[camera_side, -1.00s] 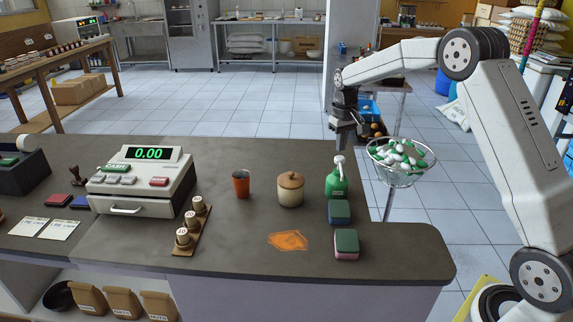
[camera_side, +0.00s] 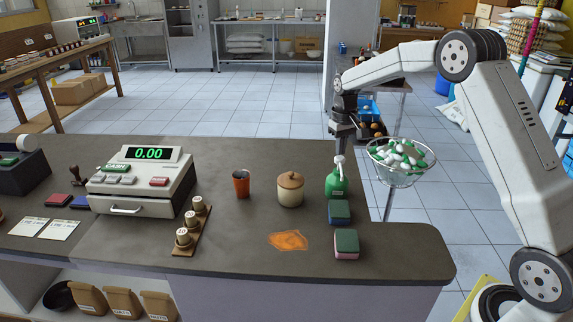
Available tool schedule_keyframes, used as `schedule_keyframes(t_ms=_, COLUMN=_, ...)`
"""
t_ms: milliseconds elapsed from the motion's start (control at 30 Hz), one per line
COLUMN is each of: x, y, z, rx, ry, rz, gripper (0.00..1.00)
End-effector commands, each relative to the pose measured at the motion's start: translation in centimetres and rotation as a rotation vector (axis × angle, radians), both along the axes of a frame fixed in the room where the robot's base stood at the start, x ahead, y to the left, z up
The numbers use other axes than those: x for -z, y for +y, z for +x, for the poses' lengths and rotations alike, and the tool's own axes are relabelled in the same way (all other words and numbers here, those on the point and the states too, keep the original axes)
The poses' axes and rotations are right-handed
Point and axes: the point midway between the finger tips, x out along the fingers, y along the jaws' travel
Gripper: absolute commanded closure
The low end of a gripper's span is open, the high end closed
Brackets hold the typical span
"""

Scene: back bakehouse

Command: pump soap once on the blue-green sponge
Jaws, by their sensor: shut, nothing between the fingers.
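The green soap bottle (camera_side: 337,186) with a white pump head (camera_side: 340,160) stands upright near the right end of the counter. A blue sponge with a dark green top (camera_side: 339,213) lies just in front of it, on the near side. A second sponge, pink with a green top (camera_side: 346,245), lies nearer the counter's front edge. My gripper (camera_side: 341,147) is shut and empty, pointing down close above the pump head. I cannot tell whether it touches the pump. No soap can be made out on the blue-green sponge.
An orange spill (camera_side: 288,240) lies left of the sponges. A wire basket of green and white pieces (camera_side: 396,176) stands close on the right. The cash register (camera_side: 140,180) is farther left.

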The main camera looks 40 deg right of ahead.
Motion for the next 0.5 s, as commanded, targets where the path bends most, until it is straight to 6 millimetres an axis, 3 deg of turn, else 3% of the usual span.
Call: schedule_keyframes(t_ms=500, x=1.3, y=0.0, z=0.0, rx=0.0, ry=0.001, rz=0.0, gripper=1.0)
